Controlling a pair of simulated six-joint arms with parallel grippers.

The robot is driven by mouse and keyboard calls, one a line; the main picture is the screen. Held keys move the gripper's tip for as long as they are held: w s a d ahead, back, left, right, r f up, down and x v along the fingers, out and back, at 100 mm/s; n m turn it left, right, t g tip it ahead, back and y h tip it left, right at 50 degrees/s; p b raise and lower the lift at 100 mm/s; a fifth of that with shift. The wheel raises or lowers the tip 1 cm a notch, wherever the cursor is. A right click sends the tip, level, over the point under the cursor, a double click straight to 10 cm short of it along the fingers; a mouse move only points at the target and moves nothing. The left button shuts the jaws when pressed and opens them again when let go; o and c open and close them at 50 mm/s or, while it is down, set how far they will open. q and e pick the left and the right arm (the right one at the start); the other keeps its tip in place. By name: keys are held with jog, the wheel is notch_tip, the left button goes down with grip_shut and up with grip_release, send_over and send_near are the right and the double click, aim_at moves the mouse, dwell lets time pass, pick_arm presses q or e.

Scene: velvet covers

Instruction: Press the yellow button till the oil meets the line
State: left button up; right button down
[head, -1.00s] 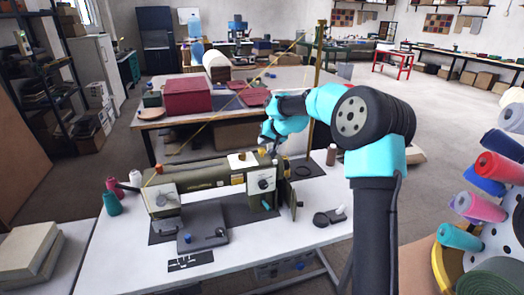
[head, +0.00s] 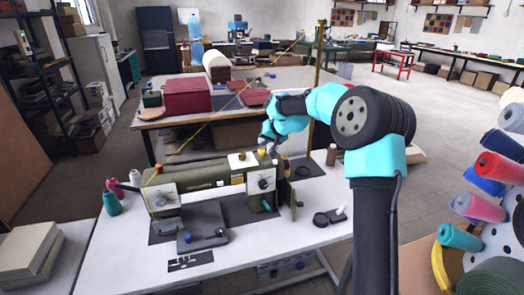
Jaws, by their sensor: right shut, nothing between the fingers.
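An olive-green sewing machine (head: 205,175) stands on the white table in the middle of the head view. A pale block with a small yellow top (head: 241,155) sits on its arm. A small orange-yellow knob (head: 158,168) is at its left end. I cannot tell which of these is the yellow button. My right gripper (head: 271,150) points down just above the machine's right end, shut and empty, to the right of the pale block. Whether it touches anything is too small to tell. The oil level and its line cannot be made out. My left gripper is out of view.
Thread spools (head: 112,202) stand at the machine's left. A thin brass post (head: 318,80) rises behind the machine. The table's front is mostly clear.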

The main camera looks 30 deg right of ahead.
aim_at(263, 149)
jog(key=shift+f, duration=0.2)
dwell(0.5)
jog(key=shift+f, duration=0.25)
jog(key=shift+f, duration=0.85)
dwell(1.2)
dwell(0.3)
jog(key=shift+r, duration=1.25)
jog(key=shift+r, duration=0.1)
jog(key=shift+r, duration=2.45)
